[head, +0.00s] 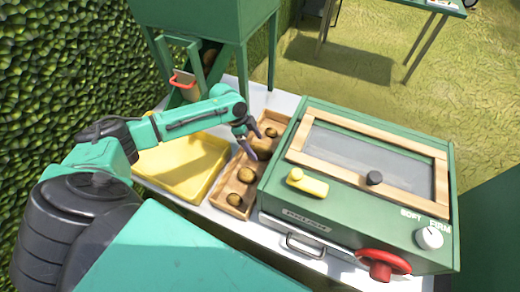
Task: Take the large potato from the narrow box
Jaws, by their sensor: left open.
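The narrow wooden box (219,190) lies on the white table between a yellow tray and a green machine. It holds several brown potatoes in a row. A large potato (262,149) lies in its upper half, right by my left gripper. Smaller potatoes show at the far end (271,132), in the middle (246,175) and at the near end (234,199). My left gripper (252,146) is open over the upper part of the box, its fingers beside the large potato and partly hiding it. I cannot tell whether they touch it. My right gripper is not in view.
The green machine (284,205) with a framed window, yellow handle (308,184), white knob (429,237) and red handle (383,262) stands close right of the box. The yellow tray (180,168) lies left, under my left arm. A green hopper (205,20) stands behind.

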